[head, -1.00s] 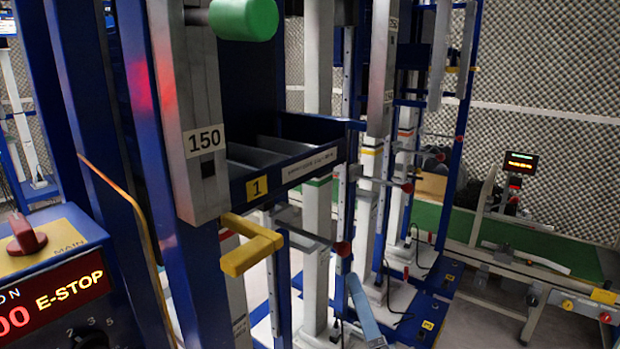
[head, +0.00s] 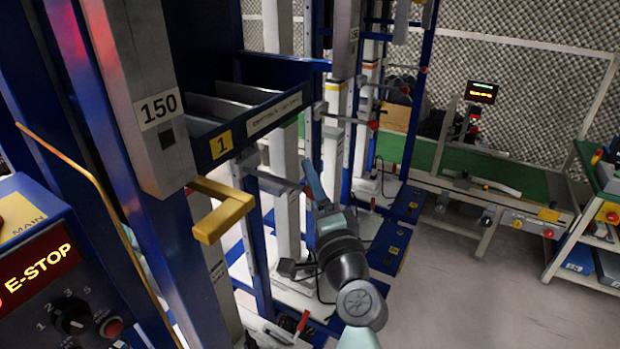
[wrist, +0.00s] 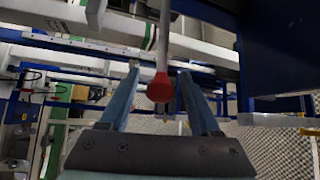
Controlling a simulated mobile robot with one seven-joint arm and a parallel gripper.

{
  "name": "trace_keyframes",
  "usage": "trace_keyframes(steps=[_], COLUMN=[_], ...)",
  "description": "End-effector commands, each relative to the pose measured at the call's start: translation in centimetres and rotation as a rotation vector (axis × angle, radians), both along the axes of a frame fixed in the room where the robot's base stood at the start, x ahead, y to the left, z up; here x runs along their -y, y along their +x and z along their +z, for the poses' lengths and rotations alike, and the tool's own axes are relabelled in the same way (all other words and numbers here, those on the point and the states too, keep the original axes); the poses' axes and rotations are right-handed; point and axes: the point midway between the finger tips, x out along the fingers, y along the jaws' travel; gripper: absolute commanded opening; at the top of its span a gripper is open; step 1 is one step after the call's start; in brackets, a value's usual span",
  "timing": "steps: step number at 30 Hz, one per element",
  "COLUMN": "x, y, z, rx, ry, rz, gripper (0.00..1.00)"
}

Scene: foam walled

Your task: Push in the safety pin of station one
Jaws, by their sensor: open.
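The station one safety pin is a grey rod with a red ball knob (wrist: 160,88). In the wrist view the knob sits between my two blue-grey fingers, which are spread on either side with gaps. In the head view the pin's rod (head: 272,180) sticks out from the post below the shelf marked 1 (head: 222,145), and my gripper (head: 312,180) is at its outer end. The fingers partly hide the knob there. My gripper (wrist: 158,72) is open and holds nothing. How far the pin stands out is hard to judge.
A yellow bent handle (head: 225,212) sticks out left of the pin, below the 150 plate (head: 158,110). An E-STOP box (head: 40,270) stands at the lower left. Similar red-knobbed posts stand behind. The grey floor (head: 470,300) at right is clear.

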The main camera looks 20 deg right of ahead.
Motion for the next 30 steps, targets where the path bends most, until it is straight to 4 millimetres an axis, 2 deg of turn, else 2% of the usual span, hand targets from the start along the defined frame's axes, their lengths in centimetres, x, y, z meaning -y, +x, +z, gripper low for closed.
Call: trace_keyframes(steps=[4,14,24,25,30], x=[-0.03,-0.04,-0.02,-0.03,-0.02], y=[1.03,1.24,1.21,1.21,1.21], z=[0.22,0.24,0.24,0.23,0.23], rx=[0.0,0.0,0.0,0.0,0.0], ry=[-0.001,-0.001,-0.001,-0.001,-0.001], rz=[0.0,0.001,0.0,0.0,0.0], gripper=[0.64,0.64,0.03,0.0,0.0])
